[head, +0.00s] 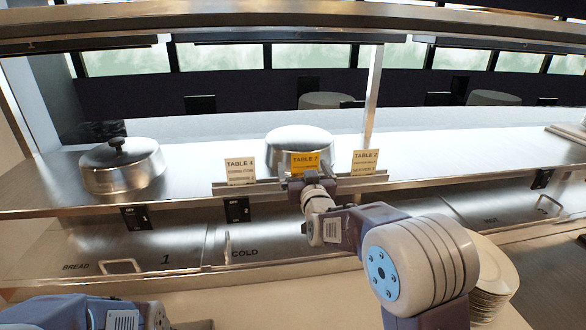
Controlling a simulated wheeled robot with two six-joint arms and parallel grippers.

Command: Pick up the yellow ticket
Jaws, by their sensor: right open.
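The yellow ticket (305,161) stands upright in the ticket rail (262,184) on the steel shelf, between two pale tickets. My right gripper (309,178) is open, right in front of the lower part of the yellow ticket. It hides the ticket's bottom edge, and I cannot tell whether the fingers stand around the ticket or touch it. My left arm shows at the bottom left, but its gripper is out of view.
A pale ticket marked Table 4 (240,170) stands to the left and one marked Table 2 (365,162) to the right. A lidded steel pan (122,170) and a steel dome (290,141) are on the shelf. Plates (494,275) are stacked at the lower right.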

